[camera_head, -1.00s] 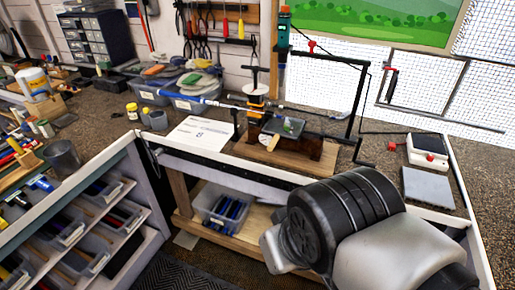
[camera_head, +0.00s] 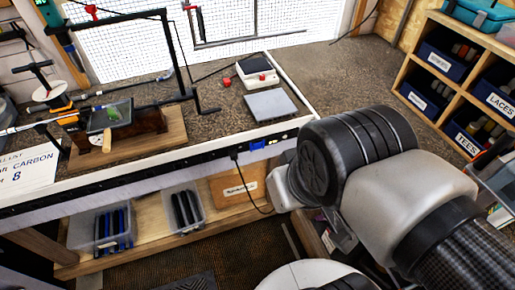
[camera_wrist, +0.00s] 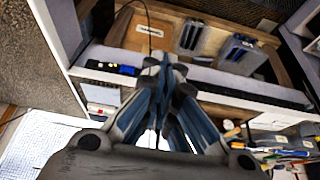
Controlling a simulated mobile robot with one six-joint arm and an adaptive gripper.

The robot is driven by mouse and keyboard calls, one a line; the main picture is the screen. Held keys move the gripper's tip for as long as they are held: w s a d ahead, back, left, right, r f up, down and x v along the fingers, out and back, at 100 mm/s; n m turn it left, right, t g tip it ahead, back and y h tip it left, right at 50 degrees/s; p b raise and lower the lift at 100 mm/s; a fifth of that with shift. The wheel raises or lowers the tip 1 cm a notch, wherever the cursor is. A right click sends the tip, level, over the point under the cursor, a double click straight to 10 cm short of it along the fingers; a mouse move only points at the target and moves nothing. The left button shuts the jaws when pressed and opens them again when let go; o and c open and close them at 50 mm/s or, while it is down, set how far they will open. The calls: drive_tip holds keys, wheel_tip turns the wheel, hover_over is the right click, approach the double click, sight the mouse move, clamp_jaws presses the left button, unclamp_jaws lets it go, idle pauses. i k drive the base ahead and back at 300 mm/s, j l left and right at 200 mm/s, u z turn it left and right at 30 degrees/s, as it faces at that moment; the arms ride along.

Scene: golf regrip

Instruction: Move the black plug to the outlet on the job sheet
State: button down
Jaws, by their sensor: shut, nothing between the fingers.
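The black plug (camera_head: 235,155) sits in the black outlet strip (camera_head: 180,168) along the bench's front edge, left of a blue piece, with its cord hanging below. The strip also shows in the wrist view (camera_wrist: 215,88), where the cord (camera_wrist: 148,25) runs to it behind my fingertips. My gripper (camera_wrist: 165,62) is shut and empty, its tips overlapping the plug's area in the picture; I cannot tell the gap. In the head view my arm hides the gripper. Individual outlet labels are too small to read.
On the bench stand a vise on a wooden board (camera_head: 160,140), a grey plate (camera_head: 270,105) and a white scale-like device (camera_head: 257,73). Bins (camera_head: 183,208) and a cardboard box (camera_head: 235,188) sit on the shelf below. A labelled cubby shelf (camera_head: 460,75) stands at right.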

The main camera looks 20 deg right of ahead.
sight(233, 153)
drive_tip(key=i+j+z, duration=0.15)
drive_tip(key=j, duration=0.25)
drive_tip(key=i+j+z, duration=0.15)
drive_tip(key=j, duration=0.25)
drive_tip(key=i+j+z, duration=0.15)
drive_tip(key=j, duration=0.25)
drive_tip(key=i+j+z, duration=0.15)
drive_tip(key=j, duration=0.3)
drive_tip(key=i+j+z, duration=0.15)
drive_tip(key=j, duration=0.3)
